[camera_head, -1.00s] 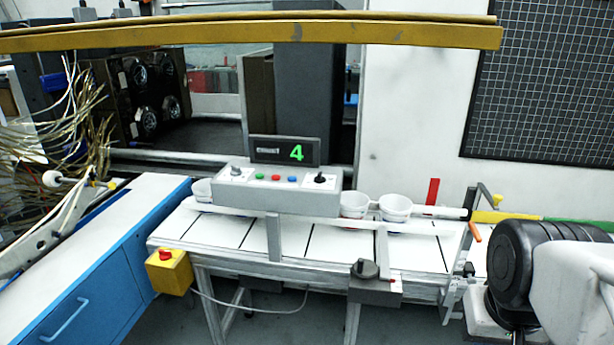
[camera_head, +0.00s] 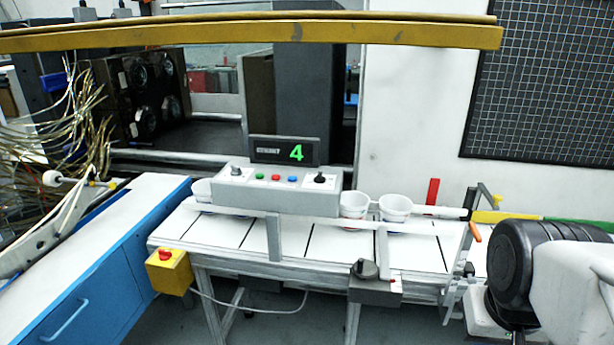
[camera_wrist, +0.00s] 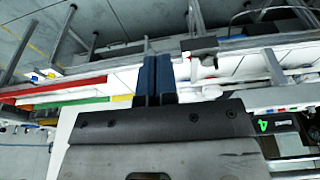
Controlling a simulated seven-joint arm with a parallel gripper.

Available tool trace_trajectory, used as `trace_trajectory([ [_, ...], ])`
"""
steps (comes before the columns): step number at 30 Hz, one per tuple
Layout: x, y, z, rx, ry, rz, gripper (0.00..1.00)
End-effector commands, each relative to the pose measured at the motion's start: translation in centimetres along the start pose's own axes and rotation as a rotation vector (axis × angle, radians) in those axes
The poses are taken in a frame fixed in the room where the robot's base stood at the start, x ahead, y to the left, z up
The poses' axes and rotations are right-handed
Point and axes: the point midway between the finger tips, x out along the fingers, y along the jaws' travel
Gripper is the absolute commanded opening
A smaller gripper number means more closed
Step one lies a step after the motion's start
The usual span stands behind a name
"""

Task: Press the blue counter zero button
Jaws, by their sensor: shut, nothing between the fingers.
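The blue button (camera_head: 291,178) is at the right end of a row of three on the front of a grey control box (camera_head: 232,190), beside a red button (camera_head: 275,177) and a green button (camera_head: 259,175). A counter display (camera_head: 285,151) above the box reads a green 4. It also shows at the right of the wrist view (camera_wrist: 263,125). My gripper (camera_wrist: 156,60) is shut and empty in the wrist view, apart from the control box. Its fingertips do not show in the head view, where my arm is at the far right.
The box stands over a white conveyor (camera_head: 340,248) with rails. White cups (camera_head: 395,208) stand behind the rail. A yellow box with a red button (camera_head: 168,270) is at the conveyor's left end. A blue cabinet (camera_head: 110,275) stands left. A yellow beam (camera_head: 250,34) crosses the top.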

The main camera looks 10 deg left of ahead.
Motion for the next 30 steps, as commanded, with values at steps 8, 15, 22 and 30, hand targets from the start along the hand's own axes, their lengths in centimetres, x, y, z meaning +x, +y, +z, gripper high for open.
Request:
trace_trajectory([
  [8, -0.2, -0.1, -0.6, -0.005, 0.001, 0.005, 0.0],
  [15, -0.8, -0.4, -3.4, -0.028, 0.008, 0.03, 0.0],
  [22, -1.7, -1.4, -8.3, -0.068, 0.024, 0.075, 0.0],
  [30, -2.6, -3.4, -14.9, -0.12, 0.057, 0.13, 0.0],
])
